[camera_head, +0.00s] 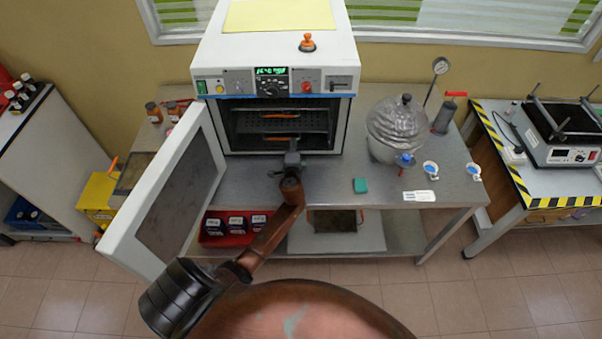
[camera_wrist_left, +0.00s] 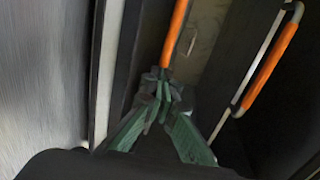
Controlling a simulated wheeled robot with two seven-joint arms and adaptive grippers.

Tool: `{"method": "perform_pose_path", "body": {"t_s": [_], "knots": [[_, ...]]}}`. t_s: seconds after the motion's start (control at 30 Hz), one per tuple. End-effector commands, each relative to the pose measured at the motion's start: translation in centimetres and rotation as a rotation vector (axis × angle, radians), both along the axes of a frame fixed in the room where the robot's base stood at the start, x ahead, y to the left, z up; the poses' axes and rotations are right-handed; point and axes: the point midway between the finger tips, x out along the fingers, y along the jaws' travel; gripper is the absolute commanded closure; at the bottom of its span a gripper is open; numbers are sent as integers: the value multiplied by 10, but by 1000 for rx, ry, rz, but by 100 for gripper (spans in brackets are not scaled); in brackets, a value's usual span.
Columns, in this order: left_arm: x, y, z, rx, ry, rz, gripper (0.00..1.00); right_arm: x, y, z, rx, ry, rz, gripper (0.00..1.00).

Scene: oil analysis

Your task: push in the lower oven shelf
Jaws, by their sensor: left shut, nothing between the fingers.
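The white oven (camera_head: 275,55) stands on the bench with its door (camera_head: 175,195) swung wide open to the left. Inside, the lower shelf shows its orange handle (camera_head: 281,139), and the upper shelf has a similar orange handle (camera_head: 281,113). My left gripper (camera_head: 293,154) is shut and empty at the front of the oven opening, just below the lower handle. In the left wrist view, the shut green fingertips (camera_wrist_left: 163,82) overlap the end of the nearer orange handle (camera_wrist_left: 176,32); I cannot tell whether they touch it. The other orange handle (camera_wrist_left: 268,68) is to the right. My right gripper is out of view.
A red tray (camera_head: 212,238) with dark containers sits on the lower level. The open door bounds the left side. The bench (camera_head: 325,180) right of my gripper is mostly clear.

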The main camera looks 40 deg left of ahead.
Motion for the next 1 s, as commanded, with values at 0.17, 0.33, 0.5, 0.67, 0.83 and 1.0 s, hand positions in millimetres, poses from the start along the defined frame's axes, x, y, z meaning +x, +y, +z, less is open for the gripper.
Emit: {"method": "perform_pose_path", "body": {"t_s": [0.17, 0.33, 0.5, 0.67, 0.83, 1.0], "knots": [[-2, 16, 0, -1, 0, 16, 100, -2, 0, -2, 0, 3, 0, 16], [-2, 19, 1, 0, -2, 20, 100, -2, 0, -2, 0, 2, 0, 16], [-2, 19, 2, 0, -2, 19, 100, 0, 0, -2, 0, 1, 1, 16], [-4, 16, 3, 0, -3, 18, 100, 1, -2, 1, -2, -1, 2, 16], [-15, -3, 8, -2, -2, 11, 100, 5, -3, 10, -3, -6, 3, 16], [-41, -30, 13, -4, -1, 6, 100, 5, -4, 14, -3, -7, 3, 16]]}}
